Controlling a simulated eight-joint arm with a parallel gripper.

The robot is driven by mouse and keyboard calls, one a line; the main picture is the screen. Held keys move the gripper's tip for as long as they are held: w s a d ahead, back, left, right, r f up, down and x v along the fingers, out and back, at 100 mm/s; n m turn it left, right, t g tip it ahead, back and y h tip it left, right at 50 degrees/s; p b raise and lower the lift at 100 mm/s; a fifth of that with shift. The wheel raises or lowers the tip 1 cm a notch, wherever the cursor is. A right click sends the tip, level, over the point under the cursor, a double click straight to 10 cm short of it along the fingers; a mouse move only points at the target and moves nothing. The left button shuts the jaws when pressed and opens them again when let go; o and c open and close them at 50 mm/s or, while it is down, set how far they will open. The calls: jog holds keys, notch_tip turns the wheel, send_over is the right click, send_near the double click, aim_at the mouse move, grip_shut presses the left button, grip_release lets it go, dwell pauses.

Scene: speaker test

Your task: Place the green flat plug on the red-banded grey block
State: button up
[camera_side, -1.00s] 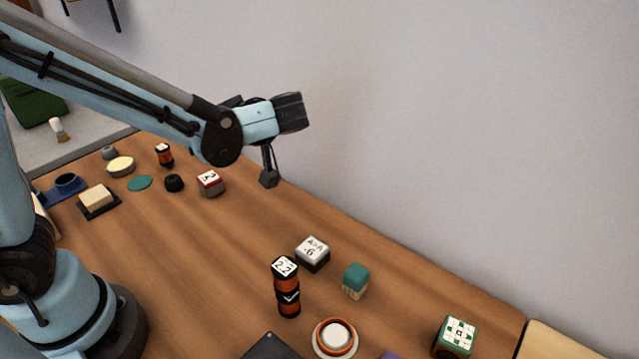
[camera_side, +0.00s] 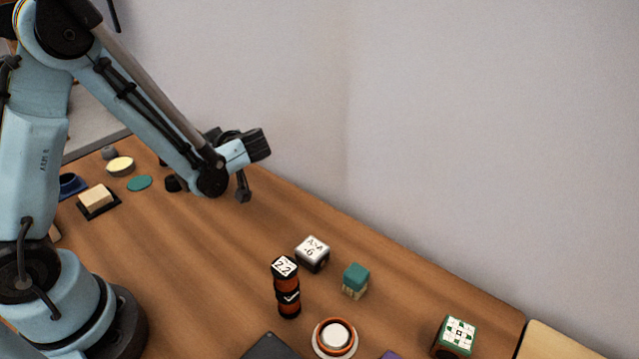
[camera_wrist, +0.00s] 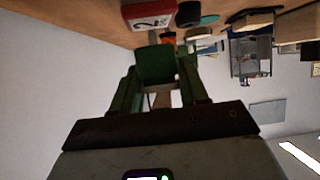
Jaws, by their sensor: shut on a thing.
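My gripper (camera_wrist: 157,76) is shut on the green flat plug (camera_wrist: 155,62), which shows as a dark green piece between its fingers in the wrist view. The red-banded grey block (camera_wrist: 148,14), with a white numbered face, stands on the table at the top of the wrist view, beyond the plug and apart from it. In the side view my arm's end hangs above the far table edge. My arm hides the red-banded block there, and I cannot make out the plug.
A black knob (camera_side: 172,184), a teal disc (camera_side: 139,183) and a cream block on a dark tray (camera_side: 115,203) lie to the left. An orange-black cylinder (camera_side: 288,303), a white-topped block (camera_side: 312,262) and a teal-topped block (camera_side: 355,272) stand nearer the camera. The mid-table is clear.

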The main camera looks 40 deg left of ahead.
jog(key=shift+f, duration=0.3)
jog(key=o, duration=1)
jog(key=s+d+r+m+t+h, duration=0.1)
jog(key=d+r+m+t+h, duration=0.1)
jog(key=d+m+h, duration=0.2)
jog(key=s+d+r+m+t+h, duration=0.2)
jog(key=d+r+m+t+h, duration=0.1)
jog(key=d+m, duration=0.3)
jog(key=s+d+r+m+t+h, duration=0.1)
jog(key=d+r+m+t+h, duration=0.1)
jog(key=d+m+h, duration=0.3)
jog(key=shift+s+d+r+m+t, duration=0.15)
jog(key=shift+r+m, duration=0.15)
jog(key=shift+m, duration=0.55)
jog(key=shift+s+d+r+m+t, duration=0.15)
jog(key=shift+r+m, duration=0.1)
jog(key=shift+m, duration=0.6)
jog(key=shift+o, duration=0.3)
